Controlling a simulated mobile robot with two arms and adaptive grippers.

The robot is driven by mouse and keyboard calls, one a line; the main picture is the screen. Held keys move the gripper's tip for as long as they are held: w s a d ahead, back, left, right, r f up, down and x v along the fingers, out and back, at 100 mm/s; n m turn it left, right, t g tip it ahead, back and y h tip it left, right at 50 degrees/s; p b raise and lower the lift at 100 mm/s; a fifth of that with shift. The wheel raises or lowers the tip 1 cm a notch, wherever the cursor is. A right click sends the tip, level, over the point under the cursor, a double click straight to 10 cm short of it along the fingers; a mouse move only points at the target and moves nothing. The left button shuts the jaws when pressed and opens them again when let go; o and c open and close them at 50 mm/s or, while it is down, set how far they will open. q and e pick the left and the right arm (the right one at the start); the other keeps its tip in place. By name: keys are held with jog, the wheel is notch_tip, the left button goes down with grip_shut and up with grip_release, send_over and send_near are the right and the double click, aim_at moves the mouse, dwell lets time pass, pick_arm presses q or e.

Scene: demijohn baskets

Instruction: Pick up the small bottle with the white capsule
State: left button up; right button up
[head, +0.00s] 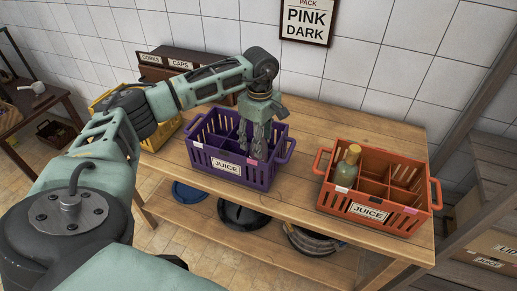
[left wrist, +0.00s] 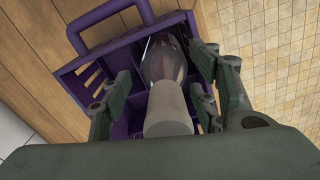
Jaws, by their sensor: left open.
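The small bottle with the white capsule (left wrist: 168,108) stands in the purple basket (left wrist: 95,30); its clear glass body shows beyond the pale capsule in the left wrist view. My left gripper (left wrist: 165,88) is open, with its fingers on either side of the bottle's capsule and neck. I cannot tell if they touch it. In the head view my left gripper (head: 257,142) reaches down into the purple basket (head: 228,180) labelled JUICE, and the bottle is not clearly seen there. My right gripper is not in view.
An orange basket (head: 369,212) labelled JUICE holds a greenish bottle with a gold capsule (head: 348,165) at the right of the wooden table (head: 300,190). A yellow basket (head: 165,135) stands at the left. A brown box (head: 180,62) labelled CORKS and CAPS stands behind. Dark round items lie on the lower shelf.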

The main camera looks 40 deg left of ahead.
pick_arm(q)
grip_shut()
dwell(0.5)
jog(key=shift+w+r, duration=0.1)
